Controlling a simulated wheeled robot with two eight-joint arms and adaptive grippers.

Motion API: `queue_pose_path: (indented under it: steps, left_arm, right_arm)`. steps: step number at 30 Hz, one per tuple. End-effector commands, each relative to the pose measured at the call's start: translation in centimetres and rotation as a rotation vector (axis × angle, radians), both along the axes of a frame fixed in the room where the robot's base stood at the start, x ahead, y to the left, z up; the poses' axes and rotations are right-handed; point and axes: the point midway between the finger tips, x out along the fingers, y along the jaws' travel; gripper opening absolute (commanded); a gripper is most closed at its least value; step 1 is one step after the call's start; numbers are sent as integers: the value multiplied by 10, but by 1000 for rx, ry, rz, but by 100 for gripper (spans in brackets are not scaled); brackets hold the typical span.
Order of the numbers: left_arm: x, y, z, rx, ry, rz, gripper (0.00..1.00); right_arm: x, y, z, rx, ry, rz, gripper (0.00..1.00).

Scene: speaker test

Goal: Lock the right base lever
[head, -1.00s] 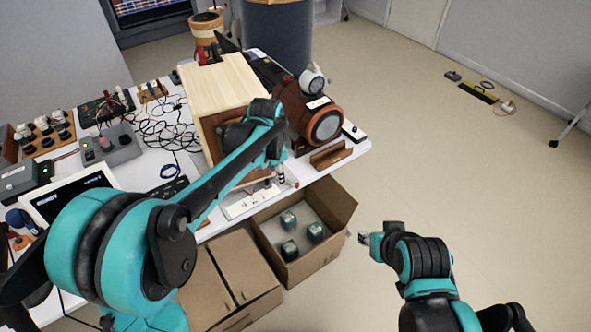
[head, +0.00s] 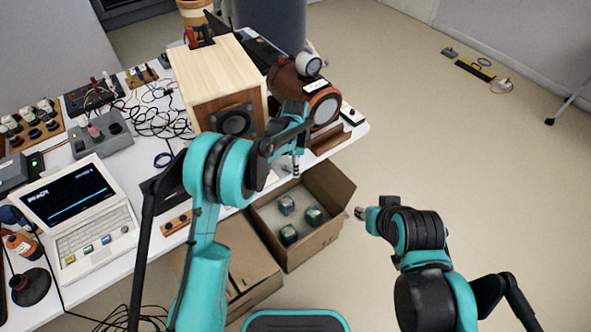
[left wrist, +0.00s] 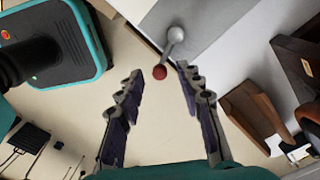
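The lever, a short rod with a red knob (left wrist: 159,72) and a silver ball end (left wrist: 175,35), shows in the left wrist view against a grey base (left wrist: 190,20). My left gripper (left wrist: 160,78) is open, with one finger on each side of the red knob. The knob appears level with the fingertips, and I see no contact. In the head view my left gripper (head: 295,166) points down at the table's front edge, right of the wooden speaker box (head: 212,72). My arm hides most of the base there. My right gripper (head: 361,213) is away from the table; its fingers are too small to read.
An open carton (head: 328,222) with several green-topped blocks stands on the floor below the table edge, beside a closed carton (head: 245,255). A brown round device (head: 290,80) stands right of the box. A laptop (head: 75,205) and cables cover the left.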

Motion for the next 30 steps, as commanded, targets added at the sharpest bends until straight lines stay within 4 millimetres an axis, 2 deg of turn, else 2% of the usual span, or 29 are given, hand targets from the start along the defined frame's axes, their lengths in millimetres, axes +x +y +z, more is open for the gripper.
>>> queue_pose_path:
  steps: [3,11,12,16,30]
  left_arm:
    - [0,0,-10,0,0,1,36]
    - [0,0,-11,0,0,1,36]
    - [0,0,-11,0,0,1,34]
    - [0,0,-10,0,0,1,0]
    - [2,-1,-10,0,0,54,0]
  right_arm:
    - [0,0,-4,0,0,0,36]
    - [0,0,-3,0,0,0,36]
    - [0,0,-3,0,0,0,36]
    - [0,0,-3,0,0,0,36]
    - [0,0,-3,0,0,0,36]
